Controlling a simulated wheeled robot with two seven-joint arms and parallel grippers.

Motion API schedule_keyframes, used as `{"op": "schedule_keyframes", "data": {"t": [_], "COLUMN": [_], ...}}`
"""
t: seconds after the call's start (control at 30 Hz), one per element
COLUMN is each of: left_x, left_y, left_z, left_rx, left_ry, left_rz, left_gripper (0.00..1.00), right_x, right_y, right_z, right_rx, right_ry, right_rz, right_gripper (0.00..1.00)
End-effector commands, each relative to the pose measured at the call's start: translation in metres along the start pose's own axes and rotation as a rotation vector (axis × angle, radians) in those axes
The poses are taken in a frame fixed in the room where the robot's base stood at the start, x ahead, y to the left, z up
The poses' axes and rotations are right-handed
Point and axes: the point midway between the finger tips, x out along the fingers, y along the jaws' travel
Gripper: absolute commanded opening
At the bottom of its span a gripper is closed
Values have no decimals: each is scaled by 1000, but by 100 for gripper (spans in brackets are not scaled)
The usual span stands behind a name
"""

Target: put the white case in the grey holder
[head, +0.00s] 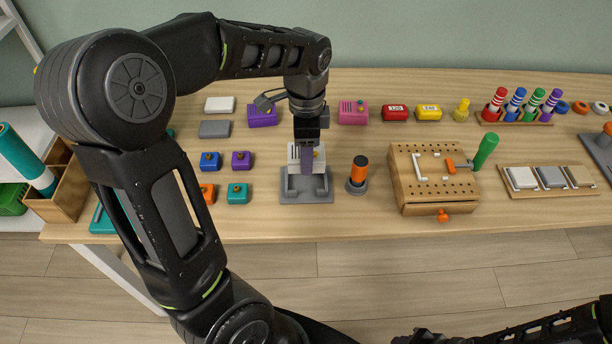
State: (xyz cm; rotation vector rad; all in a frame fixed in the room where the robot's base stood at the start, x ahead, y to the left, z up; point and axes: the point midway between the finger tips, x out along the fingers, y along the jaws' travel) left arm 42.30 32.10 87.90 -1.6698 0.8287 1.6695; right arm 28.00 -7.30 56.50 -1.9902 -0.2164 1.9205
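The white case (293,153), with dark slots and a yellow knob, is at the grey holder (306,197) near the middle of the table. The case looks upright at the holder's back part; I cannot tell whether it rests fully in it or hangs just above. My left gripper (307,160) points down over the case, with one purple-faced finger in front of it. The other finger is hidden, so its grip on the case is unclear. Of my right arm, only dark links show at the bottom right; its fingers are out of view.
An orange-and-black cylinder (358,172) stands just right of the holder, then a wooden pegboard box (434,180). Small blue (210,161) and purple (241,160) knobbed blocks lie to the left. Purple (262,115) and pink (352,113) cases are behind.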

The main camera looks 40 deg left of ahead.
Motion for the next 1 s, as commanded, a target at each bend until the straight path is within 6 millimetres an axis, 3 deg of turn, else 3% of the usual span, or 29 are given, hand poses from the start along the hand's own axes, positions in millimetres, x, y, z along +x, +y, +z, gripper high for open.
{"op": "schedule_keyframes", "data": {"t": [0.1,0.2,0.53,0.8,1.0], "left_x": [23,33,36,69,73], "left_y": [1,0,0,0,0], "left_z": [1,0,0,1,0], "left_rx": [0,0,0,-1,-1], "left_ry": [-2,-1,0,-2,1], "left_rz": [3,1,0,3,0], "left_gripper": [10,10,10,10,10], "right_x": [1,1,1,2,2], "right_y": [0,0,1,1,1], "right_z": [0,0,0,0,0], "right_rx": [0,0,0,0,0], "right_ry": [0,0,0,0,0], "right_rz": [0,0,0,0,0], "right_gripper": [36,36,36,36,36]}}
